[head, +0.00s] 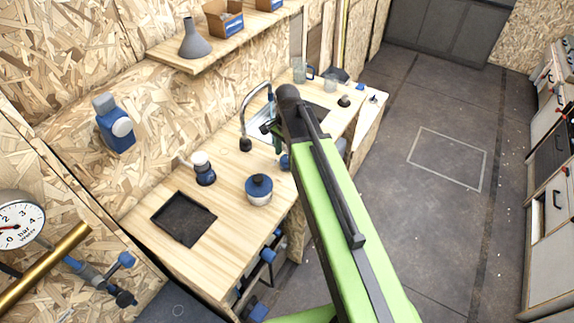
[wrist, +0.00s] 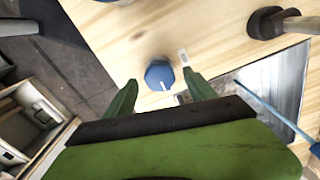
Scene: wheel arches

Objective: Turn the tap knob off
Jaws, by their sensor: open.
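The tap knob (wrist: 159,75) is blue and faceted with a white pointer line, on the pale wooden counter in the wrist view. My gripper (wrist: 160,80) is open, its two green fingers apart, with the knob in the gap between the fingertips. I cannot tell whether either finger touches it. In the head view my gripper (head: 273,130) is by the sink, partly hidden by my arm. A blue piece (head: 284,161) just below it may be the knob. The curved tap (head: 246,103) has a dark spout end over the counter.
The metal sink (wrist: 270,80) lies right of the knob in the wrist view, with a blue-handled tool across it. Open floor (head: 430,210) lies right.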

